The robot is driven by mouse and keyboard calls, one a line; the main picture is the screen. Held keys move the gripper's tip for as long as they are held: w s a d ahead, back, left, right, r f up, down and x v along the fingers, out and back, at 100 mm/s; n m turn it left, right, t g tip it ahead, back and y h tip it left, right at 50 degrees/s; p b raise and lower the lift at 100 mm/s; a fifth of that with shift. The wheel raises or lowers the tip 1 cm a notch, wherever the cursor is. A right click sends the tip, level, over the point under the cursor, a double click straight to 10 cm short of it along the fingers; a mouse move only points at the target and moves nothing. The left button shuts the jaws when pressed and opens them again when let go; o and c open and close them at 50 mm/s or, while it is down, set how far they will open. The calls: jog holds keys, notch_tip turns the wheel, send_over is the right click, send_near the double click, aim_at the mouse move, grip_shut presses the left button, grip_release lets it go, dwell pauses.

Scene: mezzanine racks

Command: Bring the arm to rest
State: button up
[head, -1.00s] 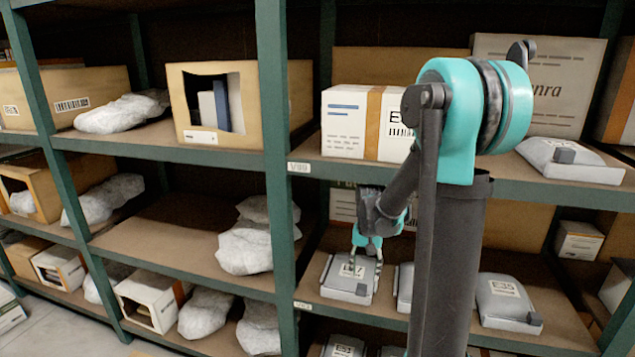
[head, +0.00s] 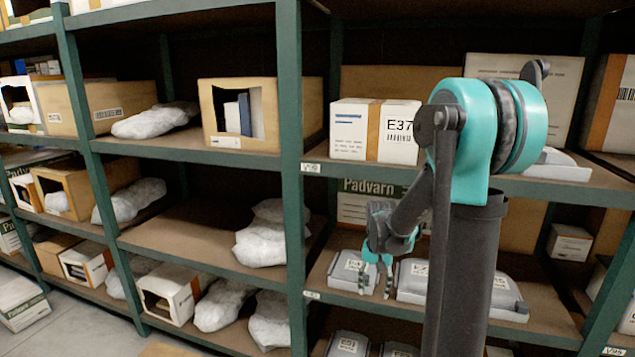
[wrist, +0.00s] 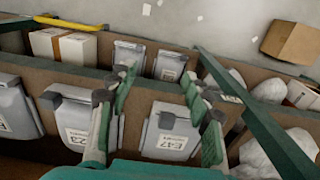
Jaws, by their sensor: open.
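My gripper (head: 376,284) is open and empty in the head view, hanging at the front of the middle shelf. It is in front of the right edge of a grey package (head: 345,275) with a white label. In the wrist view my gripper (wrist: 157,82) shows its two teal and dark fingers spread apart. A grey labelled package (wrist: 170,138) lies below and between them, and another (wrist: 72,112) lies left of it. Nothing is held between the fingers. My arm's upper links hide part of the shelves in the head view.
A green rack post (head: 290,180) stands left of my gripper. The upper shelf edge (head: 390,174) runs above it, with a white and brown box (head: 373,130) on top. A wide grey package (head: 412,282) lies to the right. Grey floor (head: 75,325) is free at lower left.

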jog(key=s+d+n+t, duration=0.2)
jog(key=s+n+t, duration=0.1)
jog(key=s, duration=1.3)
jog(key=shift+s+f+n+t, duration=0.3)
jog(key=shift+s+f+t, duration=0.1)
jog(key=shift+t, duration=0.2)
